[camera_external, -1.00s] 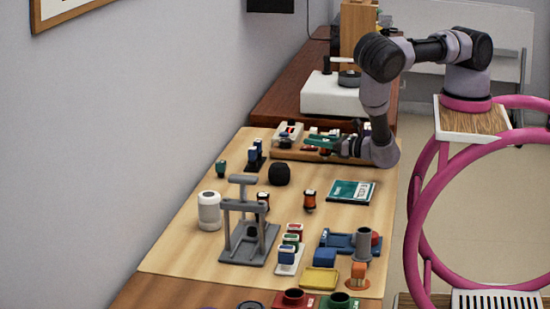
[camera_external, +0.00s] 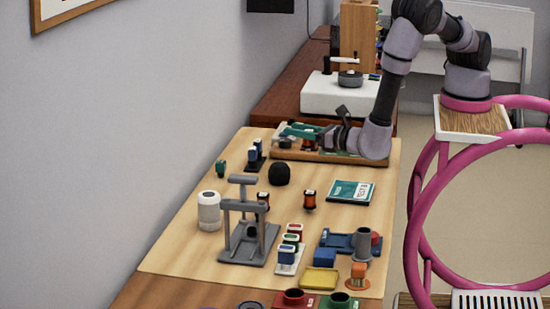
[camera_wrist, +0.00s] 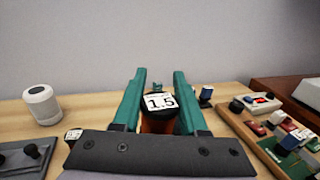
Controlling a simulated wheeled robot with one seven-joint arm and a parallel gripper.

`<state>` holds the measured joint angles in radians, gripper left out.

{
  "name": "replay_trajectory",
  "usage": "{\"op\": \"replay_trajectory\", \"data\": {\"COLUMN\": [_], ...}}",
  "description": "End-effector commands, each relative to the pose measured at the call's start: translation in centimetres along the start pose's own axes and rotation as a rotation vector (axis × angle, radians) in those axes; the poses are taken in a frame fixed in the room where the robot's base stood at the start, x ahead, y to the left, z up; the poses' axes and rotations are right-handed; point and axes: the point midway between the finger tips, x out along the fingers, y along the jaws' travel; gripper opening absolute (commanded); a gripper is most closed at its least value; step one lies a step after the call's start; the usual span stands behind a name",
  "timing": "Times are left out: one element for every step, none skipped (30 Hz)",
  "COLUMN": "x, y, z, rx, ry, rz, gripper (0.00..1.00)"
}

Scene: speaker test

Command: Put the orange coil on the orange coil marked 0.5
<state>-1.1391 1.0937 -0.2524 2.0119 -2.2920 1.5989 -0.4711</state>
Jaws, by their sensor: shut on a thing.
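My gripper (camera_external: 300,133) is over the wooden tray at the back of the light table. In the wrist view, its two teal fingers (camera_wrist: 160,74) are shut on an orange coil (camera_wrist: 157,127) with a black top and a white label reading 1.5. An orange coil (camera_external: 310,200) with a dark top stands upright mid-table, and another dark-topped orange one (camera_external: 263,199) stands left of it, partly behind the grey stand. Their markings are too small to read. A white-labelled top (camera_wrist: 75,134) shows at lower left in the wrist view, its label unreadable.
The wooden tray (camera_external: 352,156) holds several small parts. A black round object (camera_external: 279,174), a teal book (camera_external: 351,191), a white cylinder (camera_external: 208,211) and a tall grey stand (camera_external: 262,258) are on the table. Bare tabletop lies around the mid-table coil.

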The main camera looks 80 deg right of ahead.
Motion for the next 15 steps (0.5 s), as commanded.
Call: {"op": "replay_trajectory", "data": {"x": [-1.0,-1.6,-2.2,-2.6,-3.0,-3.5,-3.8,-4.0,-4.2,-4.3,-4.4,-4.5,-4.5,-4.5,-4.4], "y": [2.1,3.0,4.2,4.9,5.5,6.2,6.6,6.9,7.3,7.5,7.6,7.6,7.7,7.7,7.6], "z": [0.6,0.9,1.2,1.4,1.6,1.9,2.0,2.1,2.1,1.9,1.6,0.9,0.4,-0.2,-1.1], "rx": [0.008,0.007,0.005,0.004,0.002,0.001,0.0,-0.001,-0.003,-0.004,-0.005,-0.007,-0.007,-0.007,-0.009], "ry": [-0.001,-0.002,-0.002,-0.002,-0.002,-0.002,-0.002,-0.002,-0.002,-0.002,-0.002,-0.001,-0.001,-0.001,-0.001], "rz": [0.001,-0.003,-0.006,-0.007,-0.01,-0.011,-0.013,-0.013,-0.013,-0.014,-0.015,-0.015,-0.016,-0.017,-0.017], "gripper": [0.0,0.0,0.0,0.0,0.0,0.0,0.0,0.0,0.0,0.0,0.0,0.0,0.0,0.0,0.0]}}
